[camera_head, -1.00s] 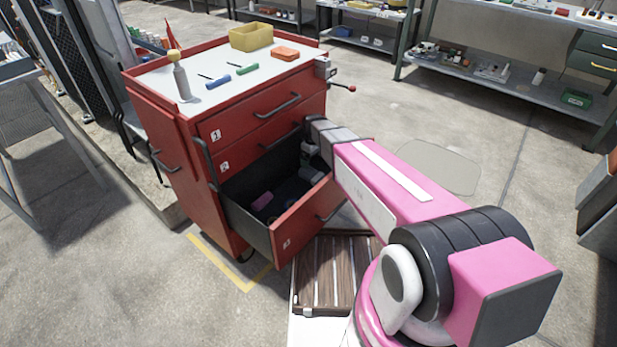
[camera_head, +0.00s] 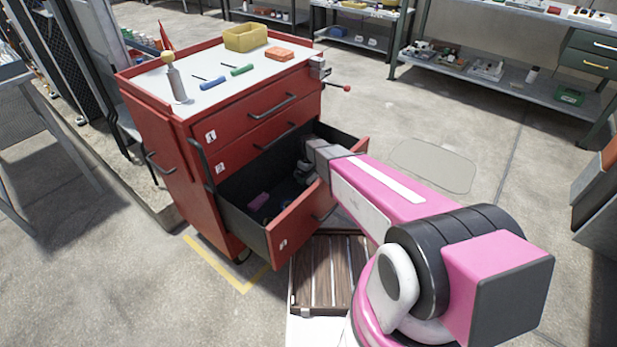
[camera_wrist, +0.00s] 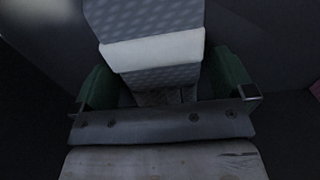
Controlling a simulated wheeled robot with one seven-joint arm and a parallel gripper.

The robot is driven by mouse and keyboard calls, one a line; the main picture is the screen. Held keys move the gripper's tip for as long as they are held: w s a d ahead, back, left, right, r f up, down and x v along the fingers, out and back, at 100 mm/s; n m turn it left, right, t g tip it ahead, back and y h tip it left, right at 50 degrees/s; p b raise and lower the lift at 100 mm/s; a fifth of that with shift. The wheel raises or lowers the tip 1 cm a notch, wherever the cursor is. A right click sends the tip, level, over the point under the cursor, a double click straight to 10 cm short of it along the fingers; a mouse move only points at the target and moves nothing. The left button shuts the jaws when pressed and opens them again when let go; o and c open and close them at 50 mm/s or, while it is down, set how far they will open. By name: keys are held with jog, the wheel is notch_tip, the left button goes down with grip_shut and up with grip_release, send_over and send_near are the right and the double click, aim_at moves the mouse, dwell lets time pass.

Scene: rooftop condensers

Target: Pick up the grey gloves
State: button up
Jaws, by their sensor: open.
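The grey gloves (camera_wrist: 152,20) show in the wrist view as a grey, dotted bundle with a white band, lying in the dark drawer. My gripper (camera_wrist: 164,80) is open, its green-padded fingers on either side of the bundle. I cannot tell whether the pads touch it. In the head view my gripper (camera_head: 302,172) is down inside the open bottom drawer (camera_head: 243,228) of the red cabinet. The gloves cannot be made out there, as my wrist and the dark interior hide them.
A pink item (camera_head: 258,201) lies in the drawer left of my gripper. The drawer walls stand close around my wrist. The cabinet top (camera_head: 215,97) holds a yellow bin (camera_head: 247,38), an orange item and tools. Open floor lies to the right.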

jog(key=shift+c, duration=0.3)
jog(key=c, duration=0.9)
jog(key=shift+r, duration=0.1)
